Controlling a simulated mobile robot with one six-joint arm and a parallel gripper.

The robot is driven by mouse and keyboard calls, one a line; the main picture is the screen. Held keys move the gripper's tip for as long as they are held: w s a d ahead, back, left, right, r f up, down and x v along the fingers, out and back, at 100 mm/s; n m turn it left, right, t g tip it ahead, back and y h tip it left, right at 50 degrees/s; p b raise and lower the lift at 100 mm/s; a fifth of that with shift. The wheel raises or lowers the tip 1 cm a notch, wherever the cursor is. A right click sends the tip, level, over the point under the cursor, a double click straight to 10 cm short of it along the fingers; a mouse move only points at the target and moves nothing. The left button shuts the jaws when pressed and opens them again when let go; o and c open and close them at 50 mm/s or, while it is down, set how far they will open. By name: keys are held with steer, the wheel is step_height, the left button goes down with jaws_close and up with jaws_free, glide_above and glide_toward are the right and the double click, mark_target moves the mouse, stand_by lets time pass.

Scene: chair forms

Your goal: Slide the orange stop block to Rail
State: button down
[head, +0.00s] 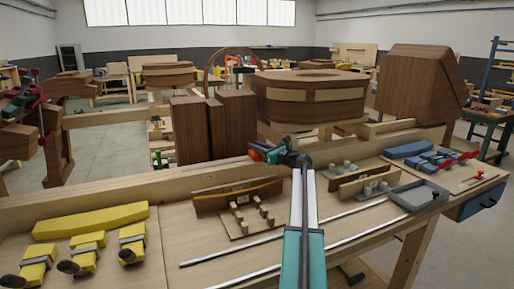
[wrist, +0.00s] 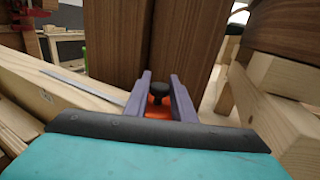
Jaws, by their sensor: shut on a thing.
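The orange stop block (wrist: 158,113) shows low between my gripper's fingers in the wrist view, with a black knob (wrist: 159,89) on top. My gripper (wrist: 160,80) has its two purple fingers on either side of the knob, shut on it. In the head view my gripper (head: 262,152) is at the bench's back edge, in front of the dark brown upright boards, and mostly hides the block. A thin metal strip (wrist: 85,84) lies on the pale wooden beam left of the fingers. I cannot read any label for Rail.
Brown upright boards (head: 201,130) stand close behind my gripper. Yellow pieces (head: 92,219) lie at the bench's left, and blue pieces (head: 408,150) and a grey tray (head: 417,196) at the right. Small wooden fixtures (head: 238,197) stand nearby. A pale wood block (wrist: 270,85) is right of the fingers.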

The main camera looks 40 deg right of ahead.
steer(key=shift+s+d, duration=0.3)
steer(key=shift+d, duration=0.5)
steer(key=shift+s+d, duration=0.35)
steer(key=shift+d, duration=0.45)
steer(key=shift+s+d, duration=0.3)
steer(key=shift+d, duration=0.5)
steer(key=c, duration=1.5)
jaws_free()
steer(key=shift+c, duration=0.2)
steer(key=shift+s, duration=0.1)
steer(key=s+b, duration=0.2)
steer(key=s, duration=1.1)
steer(key=shift+s, duration=0.3)
